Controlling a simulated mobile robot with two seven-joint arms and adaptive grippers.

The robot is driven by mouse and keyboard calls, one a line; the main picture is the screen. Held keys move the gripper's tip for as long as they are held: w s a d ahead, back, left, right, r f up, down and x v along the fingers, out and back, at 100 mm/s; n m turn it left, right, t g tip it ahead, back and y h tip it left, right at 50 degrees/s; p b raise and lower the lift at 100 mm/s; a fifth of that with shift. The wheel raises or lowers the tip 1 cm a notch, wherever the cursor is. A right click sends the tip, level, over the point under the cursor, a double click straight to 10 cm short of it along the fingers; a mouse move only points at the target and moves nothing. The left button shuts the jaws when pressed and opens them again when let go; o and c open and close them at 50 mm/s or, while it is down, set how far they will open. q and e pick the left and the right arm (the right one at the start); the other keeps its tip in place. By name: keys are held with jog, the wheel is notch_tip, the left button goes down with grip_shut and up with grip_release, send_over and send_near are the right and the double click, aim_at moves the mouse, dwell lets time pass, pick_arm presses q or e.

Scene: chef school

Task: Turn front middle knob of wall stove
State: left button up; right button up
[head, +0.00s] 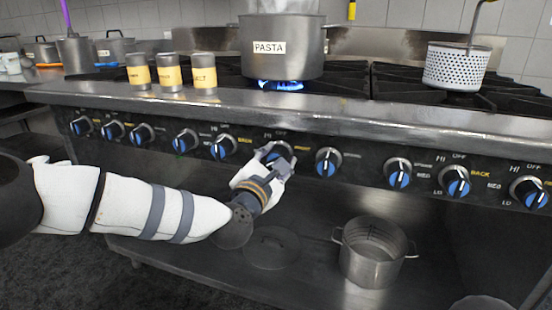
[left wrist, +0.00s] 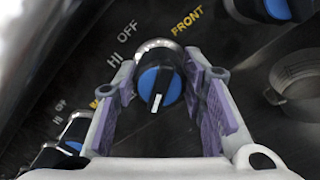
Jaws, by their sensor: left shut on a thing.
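A round stove knob (left wrist: 160,84) with a blue face and a white pointer line sits between my left gripper's two purple-padded fingers in the left wrist view. The words FRONT, OFF and HI are printed on the panel beside it, and the pointer line points toward the bottom of that picture. In the head view my left gripper (head: 268,163) is at this knob, at the middle of the stove's front panel (head: 350,143). The gripper is shut on the knob and partly hides it. My right gripper is not in view.
Other blue knobs line the panel on both sides, one close by on the right (head: 327,162). A pot labelled PASTA (head: 284,50) stands over a blue flame (head: 277,85). An open pot (head: 374,252) and a lid (head: 272,248) are on the lower shelf.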

pick_arm(q)
jog(key=m+p, duration=0.1)
jog(key=m, duration=0.3)
jog(key=shift+m, duration=0.4)
jog(key=m, duration=0.3)
jog(key=shift+m+p, duration=0.3)
jog(key=shift+p, duration=0.1)
jog(key=m+p, duration=0.1)
jog(key=m, duration=0.3)
jog(key=shift+f+m+p, duration=0.1)
jog(key=shift+m+p, duration=0.45)
jog(key=shift+m, duration=1.45)
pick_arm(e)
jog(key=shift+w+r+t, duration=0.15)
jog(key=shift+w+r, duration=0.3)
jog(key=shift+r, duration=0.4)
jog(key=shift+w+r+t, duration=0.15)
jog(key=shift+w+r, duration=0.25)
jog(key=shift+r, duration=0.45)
pick_arm(q)
jog(key=o, duration=1.2)
jog(key=shift+c, duration=0.2)
